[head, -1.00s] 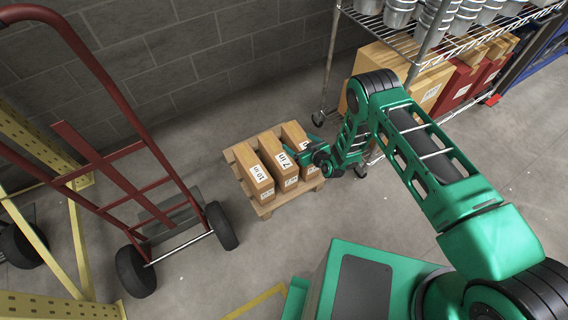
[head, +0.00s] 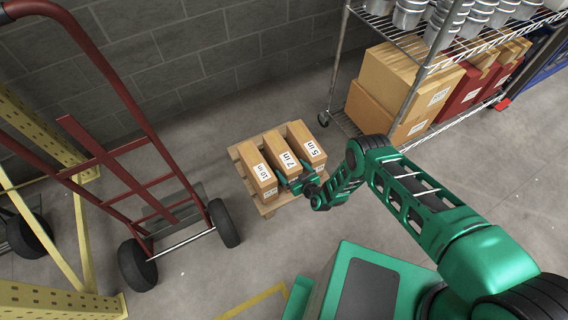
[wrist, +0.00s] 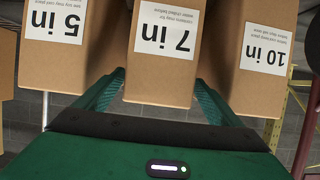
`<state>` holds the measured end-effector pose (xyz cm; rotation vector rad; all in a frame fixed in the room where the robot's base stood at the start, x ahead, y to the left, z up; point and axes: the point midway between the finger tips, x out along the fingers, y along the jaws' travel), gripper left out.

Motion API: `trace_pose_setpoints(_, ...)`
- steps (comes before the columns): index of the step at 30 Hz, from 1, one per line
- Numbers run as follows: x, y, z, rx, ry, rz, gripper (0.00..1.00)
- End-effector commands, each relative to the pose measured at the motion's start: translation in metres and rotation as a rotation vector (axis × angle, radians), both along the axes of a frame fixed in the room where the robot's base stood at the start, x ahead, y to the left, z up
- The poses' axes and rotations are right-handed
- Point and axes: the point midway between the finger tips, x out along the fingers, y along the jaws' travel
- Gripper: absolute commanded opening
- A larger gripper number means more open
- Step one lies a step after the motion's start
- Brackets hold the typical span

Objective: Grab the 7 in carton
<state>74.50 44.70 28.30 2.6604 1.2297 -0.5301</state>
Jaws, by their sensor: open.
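The 7 in carton (head: 281,157) is a brown box with a white label. It stands in the middle of a row on a small wooden pallet (head: 267,209), between the 10 in carton (head: 257,178) and the 5 in carton (head: 307,147). My green gripper (head: 290,181) is at the near end of the 7 in carton. In the wrist view, the 7 in carton (wrist: 162,80) is centred between the open fingers of my gripper (wrist: 160,86), one on each side of its lower end. I cannot tell whether either finger touches it.
In the wrist view, the 5 in carton (wrist: 68,70) and 10 in carton (wrist: 252,75) stand close on either side, with narrow gaps. A red hand truck (head: 150,190) stands left of the pallet. A wire shelf (head: 440,55) with boxes and metal buckets stands right.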

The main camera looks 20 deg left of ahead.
Motion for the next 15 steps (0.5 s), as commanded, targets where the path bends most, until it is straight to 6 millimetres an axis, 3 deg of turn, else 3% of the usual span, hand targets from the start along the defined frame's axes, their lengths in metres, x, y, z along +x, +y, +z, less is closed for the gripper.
trace_pose_setpoints(15, 0.027, 0.029, -0.019, 0.002, -0.001, 0.0, 0.89)
